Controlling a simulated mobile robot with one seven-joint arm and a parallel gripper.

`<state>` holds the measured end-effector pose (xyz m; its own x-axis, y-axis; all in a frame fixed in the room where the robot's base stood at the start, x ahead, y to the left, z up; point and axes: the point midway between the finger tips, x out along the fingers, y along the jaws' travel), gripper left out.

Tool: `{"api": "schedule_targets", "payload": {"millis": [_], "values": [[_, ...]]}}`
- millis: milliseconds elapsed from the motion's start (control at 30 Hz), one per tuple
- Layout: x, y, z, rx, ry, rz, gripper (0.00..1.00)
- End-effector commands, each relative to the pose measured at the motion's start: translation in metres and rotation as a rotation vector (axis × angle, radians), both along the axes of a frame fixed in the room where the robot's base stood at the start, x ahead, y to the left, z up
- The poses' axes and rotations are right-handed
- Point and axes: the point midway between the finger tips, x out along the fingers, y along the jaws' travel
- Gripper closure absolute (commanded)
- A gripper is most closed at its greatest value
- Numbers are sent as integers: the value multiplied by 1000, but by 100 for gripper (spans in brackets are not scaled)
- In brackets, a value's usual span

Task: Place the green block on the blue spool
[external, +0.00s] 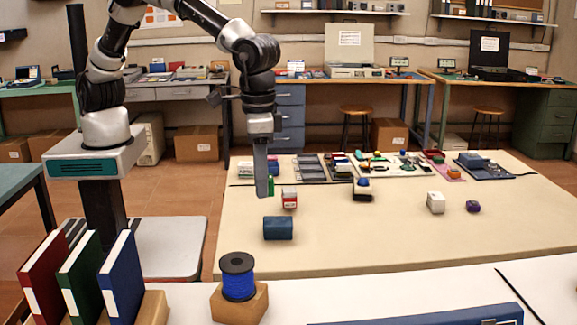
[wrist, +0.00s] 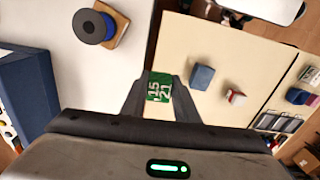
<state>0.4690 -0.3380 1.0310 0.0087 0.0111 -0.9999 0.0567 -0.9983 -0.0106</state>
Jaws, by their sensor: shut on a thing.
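The green block (wrist: 159,87), with white digits on its face, is between my gripper's fingertips (wrist: 158,92) in the wrist view. My gripper (external: 264,186) is shut on it and holds it above the table. In the external view only a sliver of green (external: 271,186) shows beside the finger. The blue spool (external: 239,285) has black flanges and stands upright on a tan block at the front, lower and to the left of my gripper. It also shows at the upper left of the wrist view (wrist: 89,27). The block and spool are apart.
A blue block (external: 278,228) and a red-and-white block (external: 289,198) sit on the beige table near my gripper. Upright binders (external: 78,275) stand left of the spool. A blue binder (external: 430,316) lies at the front right. The beige table's right front (external: 400,240) is clear.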

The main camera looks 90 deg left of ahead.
Motion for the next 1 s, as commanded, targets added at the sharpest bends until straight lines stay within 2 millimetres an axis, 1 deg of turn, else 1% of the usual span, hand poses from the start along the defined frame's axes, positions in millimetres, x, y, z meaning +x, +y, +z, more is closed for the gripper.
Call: {"api": "schedule_targets", "payload": {"millis": [33, 100, 200, 300, 400, 467, 533, 700, 800, 1000], "values": [[-6, -29, 14, -1, 0, -19, 94], [-16, -61, 22, -3, 1, -30, 94], [-30, -98, 31, -5, 4, -43, 94], [-43, -125, 37, -7, 6, -51, 94], [-51, -141, 39, -9, 8, -54, 94], [-55, -146, 38, -9, 9, -56, 94], [-57, -148, 29, -8, 11, -57, 94], [-57, -148, -4, -6, 12, -56, 94], [-57, -149, -16, -9, 10, -56, 94], [-56, -148, -32, -9, 10, -56, 94]]}}
